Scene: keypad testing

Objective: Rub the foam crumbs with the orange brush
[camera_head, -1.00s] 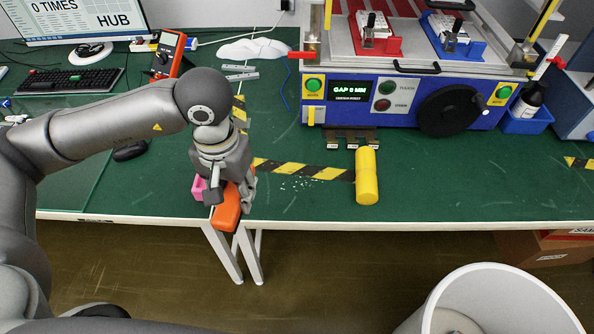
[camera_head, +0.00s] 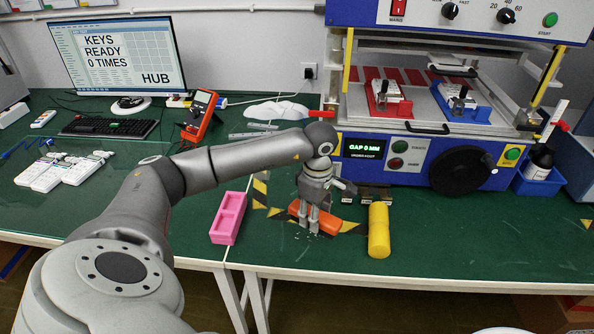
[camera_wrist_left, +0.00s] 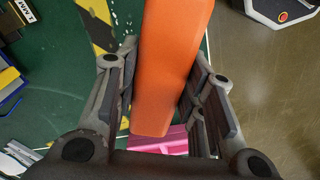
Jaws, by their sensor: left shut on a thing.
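My left gripper (camera_head: 313,228) points down and is shut on the orange brush (camera_head: 330,222). The brush lies across the black-and-yellow tape, at the patch of small white foam crumbs. A few crumbs (camera_head: 299,236) show beside the fingers; the rest are hidden behind the gripper and brush. Whether the brush touches the table cannot be told. In the left wrist view the orange brush (camera_wrist_left: 172,60) sits between both fingers, with white crumbs (camera_wrist_left: 126,18) to its left. My right gripper is not in view.
A yellow cylinder (camera_head: 379,232) lies close to the right of the brush. A pink tray (camera_head: 229,217) is to the left. The blue machine (camera_head: 415,160) stands behind. The green table (camera_head: 460,240) is clear at the right front.

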